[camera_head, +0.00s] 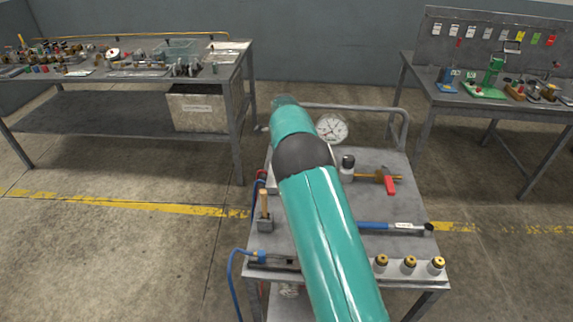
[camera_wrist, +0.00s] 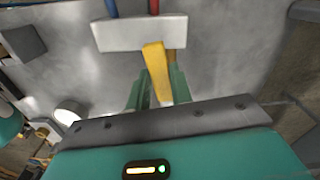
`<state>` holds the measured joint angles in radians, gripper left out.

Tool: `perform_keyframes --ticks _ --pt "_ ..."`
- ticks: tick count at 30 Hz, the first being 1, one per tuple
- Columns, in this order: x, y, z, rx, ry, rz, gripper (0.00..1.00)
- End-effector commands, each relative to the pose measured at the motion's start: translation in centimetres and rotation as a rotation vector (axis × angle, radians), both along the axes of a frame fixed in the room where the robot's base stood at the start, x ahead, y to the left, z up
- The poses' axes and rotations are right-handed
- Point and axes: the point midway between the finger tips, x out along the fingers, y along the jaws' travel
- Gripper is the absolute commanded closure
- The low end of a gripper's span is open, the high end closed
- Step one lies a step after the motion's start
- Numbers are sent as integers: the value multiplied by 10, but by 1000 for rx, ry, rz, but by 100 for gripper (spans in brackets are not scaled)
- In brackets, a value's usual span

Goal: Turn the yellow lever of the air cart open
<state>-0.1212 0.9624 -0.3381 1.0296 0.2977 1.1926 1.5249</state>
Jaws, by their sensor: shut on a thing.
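The yellow lever (camera_wrist: 155,62) shows in the wrist view, below a pale block (camera_wrist: 140,33) with a blue and a red hose at its far side. My gripper (camera_wrist: 159,88) has its green fingers on either side of the lever's near end, shut on it. A brass-coloured part shows just right of the lever. The air cart (camera_head: 400,207) stands in front of me in the head view, with a round gauge (camera_head: 332,128) at its far side. My teal arm covers the lever and gripper there.
The cart holds a red-handled valve (camera_head: 390,185), a blue-handled hammer (camera_head: 390,226), several brass-topped fittings (camera_head: 409,264) and a wooden-handled tool (camera_head: 264,207). A blue hose (camera_head: 233,275) hangs at its left. Cluttered benches stand back left (camera_head: 225,78) and right (camera_head: 425,87); floor between is open.

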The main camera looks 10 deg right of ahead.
Motion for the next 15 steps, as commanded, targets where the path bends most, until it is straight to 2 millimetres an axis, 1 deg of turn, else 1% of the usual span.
perform_keyframes --ticks 6,15 --pt "12 -4 1 -3 -4 -123 100" --pt "18 -6 2 -3 -4 -197 100"
